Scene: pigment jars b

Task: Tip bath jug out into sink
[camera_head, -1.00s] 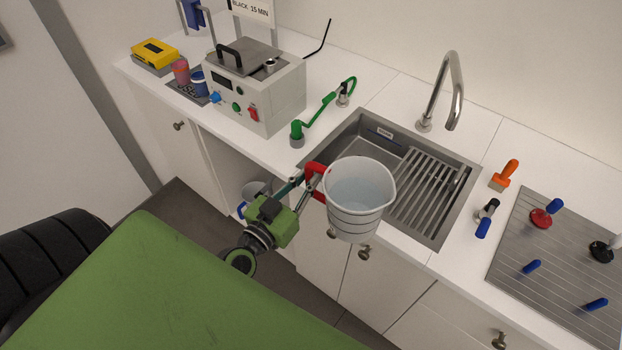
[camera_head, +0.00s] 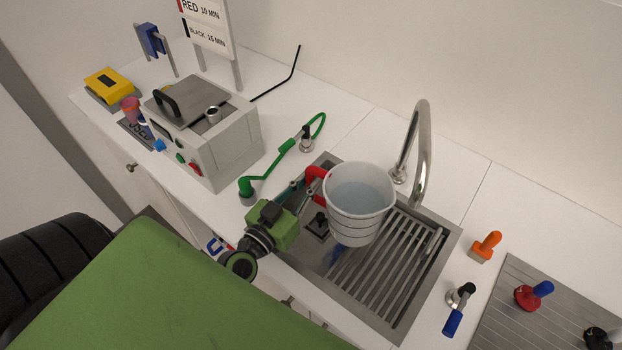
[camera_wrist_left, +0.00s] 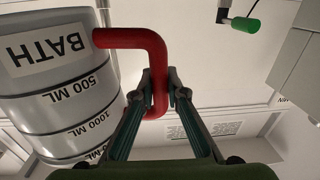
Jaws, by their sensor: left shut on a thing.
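The bath jug (camera_head: 358,212) is a pale grey bucket-like jug with a red handle (camera_head: 315,180) and liquid inside. My left gripper (camera_head: 303,192) is shut on the handle and holds the jug upright above the sink. In the left wrist view the gripper fingers (camera_wrist_left: 158,92) close around the red handle, and the jug (camera_wrist_left: 62,85) shows its BATH label and volume marks. The steel sink (camera_head: 446,262) has a ribbed drainer on its right; the jug hides part of its basin. My right gripper is not in view.
A curved tap (camera_head: 424,150) stands close behind the jug to the right. A green hose (camera_head: 272,172) and a grey heater box (camera_head: 215,140) stand left of the sink. An orange-handled tool (camera_head: 486,246) and a blue-handled valve (camera_head: 456,312) are to its right.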

